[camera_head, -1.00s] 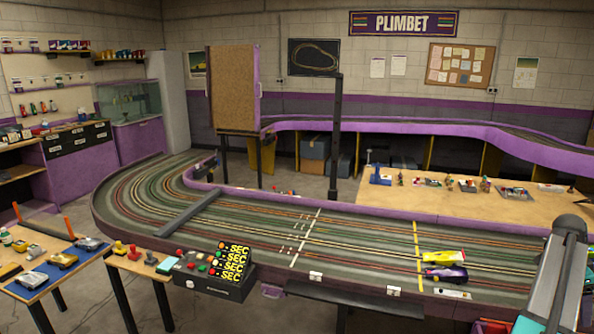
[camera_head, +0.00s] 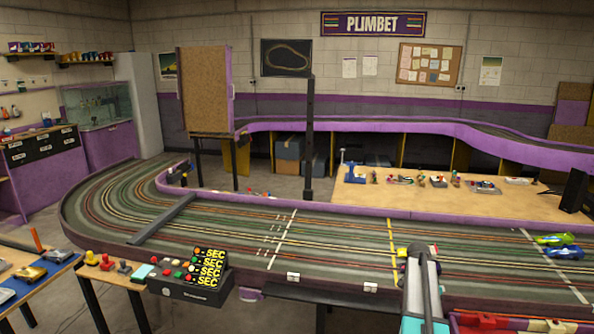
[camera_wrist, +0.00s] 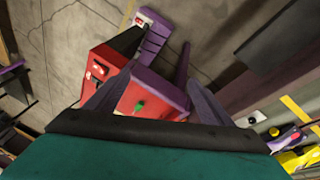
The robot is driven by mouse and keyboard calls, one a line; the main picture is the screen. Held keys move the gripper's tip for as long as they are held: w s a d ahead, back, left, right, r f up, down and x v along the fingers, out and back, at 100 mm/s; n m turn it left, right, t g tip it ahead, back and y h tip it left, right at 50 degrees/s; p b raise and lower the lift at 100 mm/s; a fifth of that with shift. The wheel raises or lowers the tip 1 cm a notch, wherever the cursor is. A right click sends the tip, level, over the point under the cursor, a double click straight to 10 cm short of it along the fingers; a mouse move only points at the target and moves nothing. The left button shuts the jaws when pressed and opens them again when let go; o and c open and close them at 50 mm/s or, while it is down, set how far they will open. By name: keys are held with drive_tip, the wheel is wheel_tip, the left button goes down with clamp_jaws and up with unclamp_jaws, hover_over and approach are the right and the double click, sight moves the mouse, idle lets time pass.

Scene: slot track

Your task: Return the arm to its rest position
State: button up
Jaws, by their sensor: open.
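My gripper (camera_wrist: 158,80) shows in the wrist view with its two grey-purple fingers spread apart. It is open, with nothing seen held between the fingers. Beyond the fingers lies a red and purple body (camera_wrist: 110,75) with a small green knob, above the grey concrete floor; I cannot tell how far it is from the fingertips. In the head view my arm (camera_head: 424,285) reaches up from the bottom edge over the near side of the track. The gripper's fingers cannot be made out there.
The slot track (camera_head: 330,240) spans the middle, with a black lap counter box (camera_head: 190,285) at its near edge. Green and blue cars (camera_head: 562,246) are on its right part. In the wrist view a yellow car (camera_wrist: 296,160) is at the lower right. A side table (camera_head: 38,275) stands at left.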

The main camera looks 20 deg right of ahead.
drive_tip(key=s+a+f+n+g, duration=0.1)
drive_tip(key=a+f+n, duration=0.1)
drive_tip(key=a+f, duration=0.7)
drive_tip(key=s+a+f+n+y, duration=0.1)
drive_tip(key=a+f+n, duration=0.3)
drive_tip(key=a, duration=0.9)
drive_tip(key=s+a+f+n+g, duration=0.1)
drive_tip(key=a+f, duration=0.7)
drive_tip(key=a, duration=0.3)
drive_tip(key=s+a+f+n, duration=0.3)
drive_tip(key=s+a+n, duration=0.3)
drive_tip(key=s+a, duration=0.4)
drive_tip(key=s+a+f+n+y+p, duration=0.1)
drive_tip(key=s+a+f+n, duration=0.3)
drive_tip(key=s+a, duration=0.6)
drive_tip(key=shift+s+a+f+n+g, duration=0.15)
drive_tip(key=shift+s+f+n+g, duration=0.2)
drive_tip(key=shift+s+n, duration=0.7)
drive_tip(key=shift+w+n, duration=0.25)
drive_tip(key=shift+c, duration=0.5)
